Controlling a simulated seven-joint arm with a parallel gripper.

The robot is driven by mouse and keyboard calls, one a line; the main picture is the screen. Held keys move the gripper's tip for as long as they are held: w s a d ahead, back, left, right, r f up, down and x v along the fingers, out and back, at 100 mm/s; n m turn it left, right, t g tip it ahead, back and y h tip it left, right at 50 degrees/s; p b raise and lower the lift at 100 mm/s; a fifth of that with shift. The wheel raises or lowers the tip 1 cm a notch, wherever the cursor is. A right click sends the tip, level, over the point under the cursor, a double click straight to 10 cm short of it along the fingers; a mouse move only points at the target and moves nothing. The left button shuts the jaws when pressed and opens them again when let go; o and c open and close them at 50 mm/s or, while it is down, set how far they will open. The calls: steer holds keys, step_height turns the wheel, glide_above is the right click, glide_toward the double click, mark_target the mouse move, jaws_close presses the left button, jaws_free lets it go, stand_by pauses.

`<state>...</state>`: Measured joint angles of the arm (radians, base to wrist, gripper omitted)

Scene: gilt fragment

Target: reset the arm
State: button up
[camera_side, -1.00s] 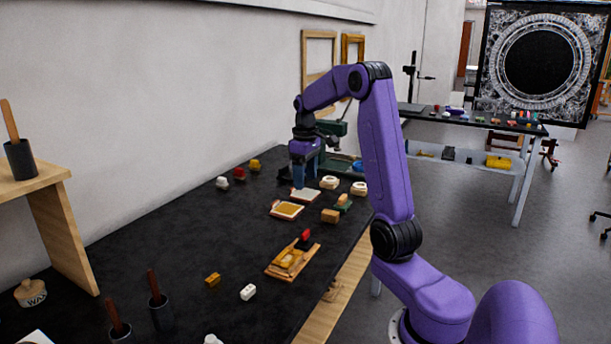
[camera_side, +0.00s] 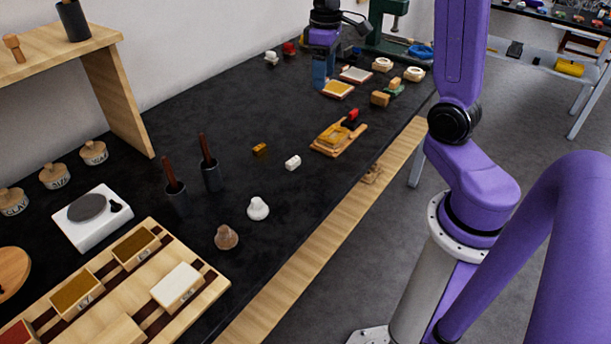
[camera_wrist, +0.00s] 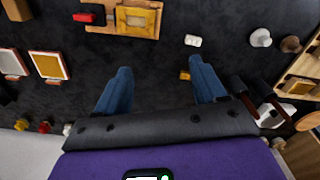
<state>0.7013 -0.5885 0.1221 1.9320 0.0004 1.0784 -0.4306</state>
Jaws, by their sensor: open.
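My gripper (camera_side: 320,82) hangs over the black bench, with its blue fingers pointing down, left of two small red-edged trays. Dark bench top shows between the fingers. A small yellow block (camera_wrist: 185,75) lies near the right finger in that view, on the bench below. The arm is bent, with its forearm cut off by the top edge of the side view.
The wooden board with a gilt piece (camera_side: 338,138), a white block (camera_side: 293,162), a white knob (camera_side: 257,208) and a brown knob (camera_side: 226,237) lie on the bench. Two dark cups (camera_side: 211,178) hold upright handles. A green stand (camera_side: 390,30) rises behind the trays.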

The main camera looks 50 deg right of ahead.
steer(key=s+a+f+n, duration=0.1)
steer(key=s+a+n, duration=0.4)
steer(key=s+a, duration=0.75)
steer(key=s+a+f+n, duration=0.1)
steer(key=s+a+n, duration=0.1)
steer(key=s, duration=0.4)
steer(key=s+a+f+n, duration=0.1)
steer(key=s+a+n, duration=0.1)
steer(key=s, duration=0.4)
steer(key=shift+s+a+f, duration=0.25)
steer(key=shift+s+a, duration=0.05)
steer(key=shift+a, duration=0.2)
